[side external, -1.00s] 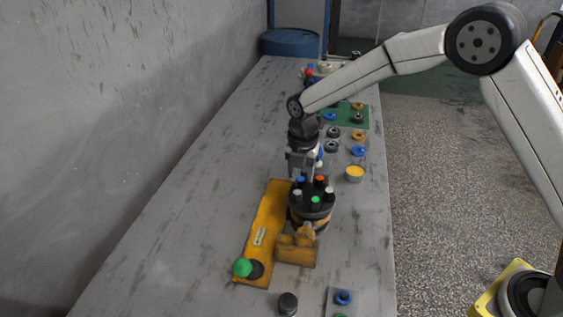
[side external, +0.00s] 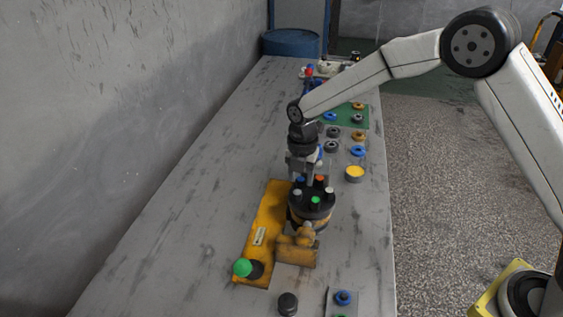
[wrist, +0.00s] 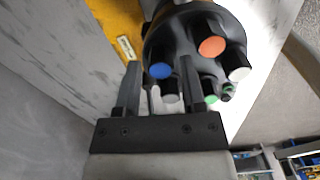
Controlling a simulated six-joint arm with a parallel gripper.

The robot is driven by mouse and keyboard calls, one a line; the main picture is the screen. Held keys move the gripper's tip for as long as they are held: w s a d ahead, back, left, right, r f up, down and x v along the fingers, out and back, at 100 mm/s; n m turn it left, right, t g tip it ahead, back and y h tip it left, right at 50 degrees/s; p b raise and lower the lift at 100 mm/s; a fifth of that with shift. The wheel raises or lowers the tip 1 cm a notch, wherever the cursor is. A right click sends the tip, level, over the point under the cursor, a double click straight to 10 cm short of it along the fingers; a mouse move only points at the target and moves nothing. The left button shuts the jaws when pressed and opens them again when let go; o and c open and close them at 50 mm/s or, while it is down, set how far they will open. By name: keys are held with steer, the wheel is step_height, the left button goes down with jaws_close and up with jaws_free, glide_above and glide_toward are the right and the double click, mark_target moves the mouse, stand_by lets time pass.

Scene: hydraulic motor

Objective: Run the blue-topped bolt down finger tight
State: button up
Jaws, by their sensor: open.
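The blue-topped bolt (side external: 300,180) stands in the round black head of the motor (side external: 311,216), at the far left of a ring of bolts. In the wrist view the blue top (wrist: 161,71) shows between the two fingers of my gripper (wrist: 160,64). The fingers are apart, with a gap on each side of the blue top in the picture. My gripper (side external: 308,174) points down over the far side of the motor head in the side view. I cannot tell how far the bolt is threaded in.
Orange (wrist: 211,47), white (wrist: 239,74), green and grey bolt tops stand close around the blue one. The motor sits beside a yellow plate (side external: 268,215) with a green knob (side external: 242,267). Rings and a yellow-filled cup (side external: 354,174) lie to the right. The bench's left side is clear.

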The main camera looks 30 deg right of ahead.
steer(key=shift+f, duration=0.8)
stand_by(0.4)
steer(key=shift+r, duration=0.2)
stand_by(0.5)
jaws_close()
steer(key=shift+m, duration=2.1)
